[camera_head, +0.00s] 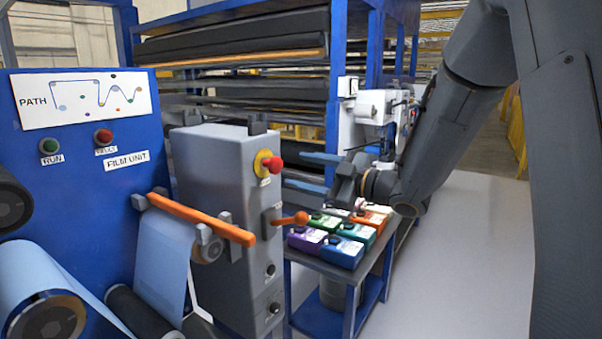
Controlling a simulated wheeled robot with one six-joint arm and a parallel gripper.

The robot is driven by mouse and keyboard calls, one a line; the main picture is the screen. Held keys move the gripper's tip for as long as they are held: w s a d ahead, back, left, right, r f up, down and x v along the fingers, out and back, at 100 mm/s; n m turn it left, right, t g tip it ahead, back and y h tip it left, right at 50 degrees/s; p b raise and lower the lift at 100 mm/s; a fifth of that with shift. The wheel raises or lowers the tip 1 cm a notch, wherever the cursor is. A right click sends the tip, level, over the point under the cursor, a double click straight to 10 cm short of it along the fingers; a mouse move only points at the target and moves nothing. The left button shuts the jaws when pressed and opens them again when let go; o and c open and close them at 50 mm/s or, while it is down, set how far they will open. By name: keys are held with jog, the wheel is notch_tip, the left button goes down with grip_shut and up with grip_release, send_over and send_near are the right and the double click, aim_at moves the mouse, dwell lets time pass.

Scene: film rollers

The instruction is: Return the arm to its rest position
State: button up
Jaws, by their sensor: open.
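My arm comes in from the top right, bends down in the middle and reaches left. My gripper (294,170) points left, just right of the grey control box, at about the height of its red stop button. Its two blue-grey fingers are spread apart with nothing between them, so it is open and empty. It appears above and behind the coloured boxes on the small table. I cannot tell its exact distance from the control box.
The grey control box (212,185) carries a red stop button (273,165) and an orange-knobbed lever (298,218). An orange bar (202,217) crosses the blue film (163,262). Coloured boxes (341,252) crowd a small table. Racks (230,40) stand behind; floor at right is clear.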

jog(key=s+d+f+m+h, duration=0.1)
jog(key=d+f+m+h, duration=0.9)
jog(key=d+f+h, duration=0.15)
jog(key=s+f+m+g+h, duration=0.1)
jog(key=s+f+m+g, duration=0.1)
jog(key=s, duration=0.6)
jog(key=s+d+f+m+g, duration=0.1)
jog(key=s+f+m+g, duration=0.2)
jog(key=s, duration=0.6)
jog(key=s+f+m+g+h, duration=0.1)
jog(key=s+f+m+g, duration=0.2)
jog(key=s+f, duration=0.3)
jog(key=s+g, duration=0.1)
jog(key=s, duration=0.2)
jog(key=shift+d+f+g+h, duration=0.2)
jog(key=shift+f+g+h, duration=0.1)
jog(key=shift+f+h, duration=0.05)
